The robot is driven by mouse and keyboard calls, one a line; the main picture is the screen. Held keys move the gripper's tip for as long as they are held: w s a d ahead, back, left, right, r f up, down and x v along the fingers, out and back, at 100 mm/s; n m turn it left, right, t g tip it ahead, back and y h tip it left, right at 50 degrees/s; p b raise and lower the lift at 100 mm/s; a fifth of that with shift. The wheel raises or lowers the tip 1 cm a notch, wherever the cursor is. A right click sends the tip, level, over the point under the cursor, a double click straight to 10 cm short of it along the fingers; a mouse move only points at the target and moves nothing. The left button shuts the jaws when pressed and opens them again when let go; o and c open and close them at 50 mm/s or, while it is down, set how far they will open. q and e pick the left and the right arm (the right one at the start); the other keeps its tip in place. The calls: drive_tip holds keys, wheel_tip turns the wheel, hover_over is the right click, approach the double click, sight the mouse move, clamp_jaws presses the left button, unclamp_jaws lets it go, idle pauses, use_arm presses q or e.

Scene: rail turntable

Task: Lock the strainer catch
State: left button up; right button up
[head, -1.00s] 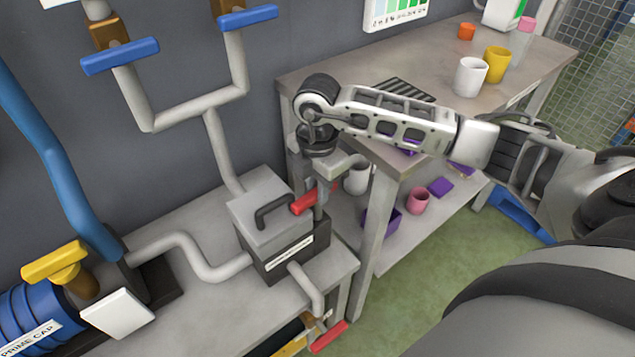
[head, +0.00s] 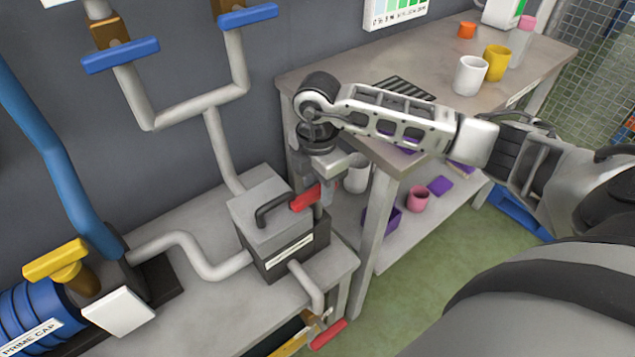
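The strainer is a grey box (head: 262,225) with a black handle (head: 272,207) on its lid and a label on its front. It stands on the grey bench. Its red catch (head: 304,199) is a short bar at the lid's right edge, sloping up to the right. My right gripper (head: 326,198) points down at the right end of the red catch, close beside it. Whether it touches the catch, and how far its fingers are apart, is not clear. The gripper hides the catch's far end. My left gripper is out of view.
Grey pipes join the box at left and front. A red-handled valve (head: 327,335) sits at the bench's front edge. A shelf table (head: 440,120) with mugs stands right, under my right arm. Blue-handled valves (head: 120,56) are on the wall; a yellow handle (head: 55,259) is at left.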

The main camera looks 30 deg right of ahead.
wheel_tip(320, 180, up, 16)
idle(0.5)
idle(0.4)
